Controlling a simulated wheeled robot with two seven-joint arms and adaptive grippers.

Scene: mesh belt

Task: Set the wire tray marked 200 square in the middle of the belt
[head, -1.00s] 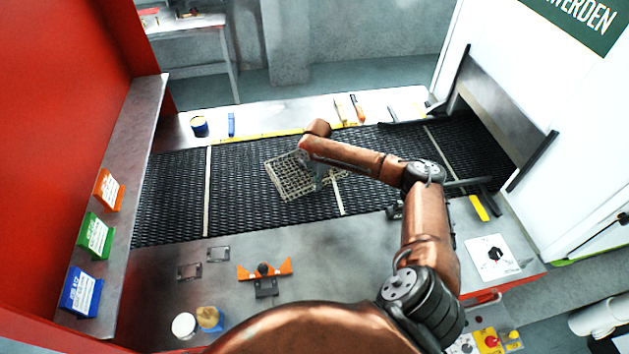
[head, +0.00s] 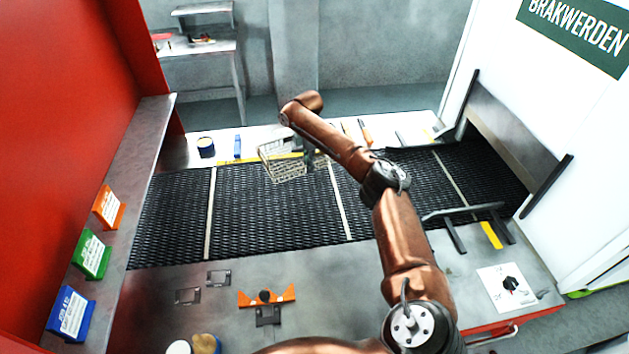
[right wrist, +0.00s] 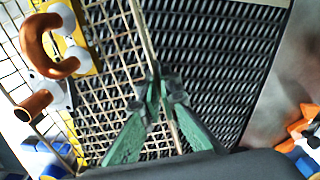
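The wire tray (head: 284,170) is a rectangular wire-mesh basket. In the head view it hangs from my right gripper (head: 313,158), over the far side of the black mesh belt (head: 275,215) and overlapping the yellow far edge in the picture. It looks tilted. In the right wrist view the green fingers of my right gripper (right wrist: 161,90) are closed on the tray's rim, and its mesh (right wrist: 108,75) spreads to the left. No 200 mark can be read. My left gripper is not in view.
Small items lie on the far ledge, among them a dark blue tin (head: 205,146) and a blue piece (head: 237,146). An orange fixture (head: 267,297) sits on the near ledge. Light strips cross the belt. The belt's left and middle are clear.

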